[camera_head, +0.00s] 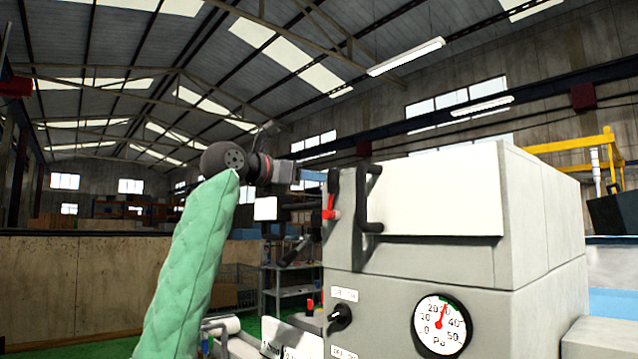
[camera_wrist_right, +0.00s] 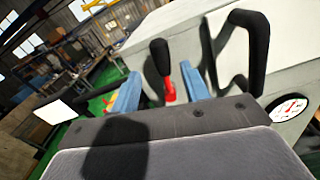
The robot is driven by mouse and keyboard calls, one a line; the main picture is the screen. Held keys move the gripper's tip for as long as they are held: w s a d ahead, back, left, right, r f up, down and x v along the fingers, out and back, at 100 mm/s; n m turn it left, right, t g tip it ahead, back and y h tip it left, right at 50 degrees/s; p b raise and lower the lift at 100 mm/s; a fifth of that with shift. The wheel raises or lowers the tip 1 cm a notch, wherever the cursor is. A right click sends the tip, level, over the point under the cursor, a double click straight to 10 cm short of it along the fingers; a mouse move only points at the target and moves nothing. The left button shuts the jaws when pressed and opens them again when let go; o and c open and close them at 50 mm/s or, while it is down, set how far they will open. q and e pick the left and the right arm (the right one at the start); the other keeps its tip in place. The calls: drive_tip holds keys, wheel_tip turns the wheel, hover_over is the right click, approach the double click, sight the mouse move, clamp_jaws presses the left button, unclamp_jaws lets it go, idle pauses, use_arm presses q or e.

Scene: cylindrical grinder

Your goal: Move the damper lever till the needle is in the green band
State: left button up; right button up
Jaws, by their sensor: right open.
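The damper lever (camera_head: 330,208) has a red stem and a black grip, on the left front of the grey machine cabinet. It stands roughly upright. My right gripper (camera_head: 316,176) reaches it from the left with blue fingers. In the right wrist view the fingers (camera_wrist_right: 162,92) are open, and the lever (camera_wrist_right: 169,88) shows between them with gaps at both sides. The white dial gauge (camera_head: 440,325), marked in Pa, has its red needle pointing up and slightly right. A small green band lies near the dial's top; whether the needle is inside it is too small to tell.
A black bar handle (camera_head: 369,205) stands close to the right of the lever. A black rotary knob (camera_head: 340,316) is below on the cabinet (camera_head: 385,285). A grey shelf (camera_head: 290,292) stands behind, at left.

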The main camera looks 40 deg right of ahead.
drive_tip(key=shift+s+a, duration=0.1)
drive_tip(key=shift+a, duration=1.1)
idle(0.5)
